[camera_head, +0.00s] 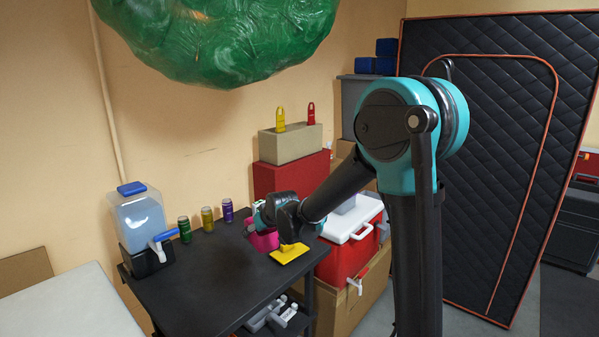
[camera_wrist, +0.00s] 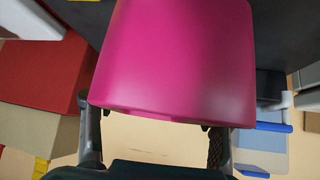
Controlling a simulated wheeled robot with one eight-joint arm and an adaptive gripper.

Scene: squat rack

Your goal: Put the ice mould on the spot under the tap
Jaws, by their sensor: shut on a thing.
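A pink block-like piece, which I take for the ice mould (camera_head: 264,241), is over the right part of the black table; it fills the upper middle of the wrist view (camera_wrist: 175,60). My gripper (camera_head: 262,220) is shut on it, with a finger at each side in the wrist view (camera_wrist: 155,125). The arm hides part of it in the head view, and I cannot tell if it touches the table. A clear water dispenser (camera_head: 138,220) with a blue lid stands at the table's left end. Its white and blue tap (camera_head: 163,239) points right. I see no distinct mark under the tap.
Green (camera_head: 184,229), yellow (camera_head: 207,219) and purple (camera_head: 228,210) cans stand along the black table's (camera_head: 205,280) back edge. A yellow flat piece (camera_head: 290,253) lies just right of the mould. A red cooler (camera_head: 348,255) stands right of the table. The table's middle is clear.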

